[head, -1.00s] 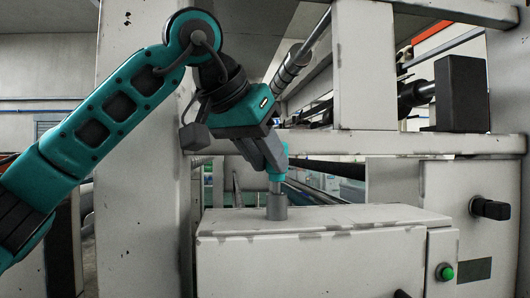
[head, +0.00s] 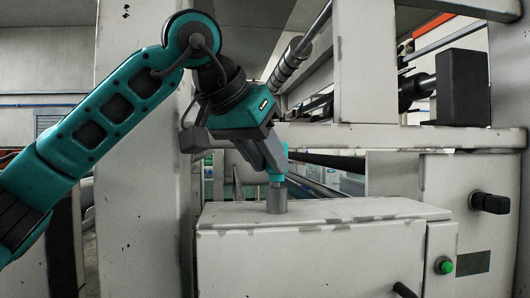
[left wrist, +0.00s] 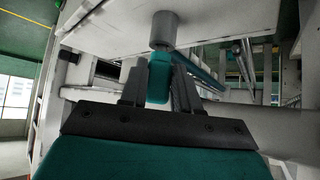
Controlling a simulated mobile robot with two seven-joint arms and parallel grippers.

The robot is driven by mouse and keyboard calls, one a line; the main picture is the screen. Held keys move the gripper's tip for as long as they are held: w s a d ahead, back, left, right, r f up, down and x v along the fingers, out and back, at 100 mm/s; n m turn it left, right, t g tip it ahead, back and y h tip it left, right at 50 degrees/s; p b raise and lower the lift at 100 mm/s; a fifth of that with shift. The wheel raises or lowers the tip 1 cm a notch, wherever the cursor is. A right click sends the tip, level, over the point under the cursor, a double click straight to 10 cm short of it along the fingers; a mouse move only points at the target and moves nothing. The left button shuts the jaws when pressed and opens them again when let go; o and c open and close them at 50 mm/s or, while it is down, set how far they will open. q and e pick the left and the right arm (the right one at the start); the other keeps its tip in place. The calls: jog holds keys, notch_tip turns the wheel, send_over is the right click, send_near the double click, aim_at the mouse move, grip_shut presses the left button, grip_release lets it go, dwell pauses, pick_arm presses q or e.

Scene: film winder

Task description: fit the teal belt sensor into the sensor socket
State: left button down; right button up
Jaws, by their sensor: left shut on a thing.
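The teal belt sensor (head: 281,163) is held in my left gripper (head: 275,166), whose fingers are shut on it. It is right above the sensor socket (head: 276,200), a short grey cylinder on top of a white cabinet. In the left wrist view the belt sensor (left wrist: 158,80) shows between the fingers of my left gripper (left wrist: 158,92). Its end meets or overlaps the rim of the socket (left wrist: 164,30) in that view. I cannot tell whether its tip is inside the socket. My right gripper is in neither view.
The white cabinet (head: 320,247) has a clear top around the socket. A tall pale post (head: 140,190) stands left of it. A horizontal frame beam (head: 400,137) and a roller (head: 288,62) lie behind and above. A dark knob (head: 489,203) and green button (head: 445,267) are at the right.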

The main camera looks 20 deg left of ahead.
pick_arm(q)
jog(key=shift+f, duration=0.5)
jog(key=c, duration=0.7)
grip_release()
jog(key=shift+c, duration=0.2)
jog(key=shift+r, duration=0.1)
jog(key=v, duration=1.3)
jog(key=shift+d, duration=0.1)
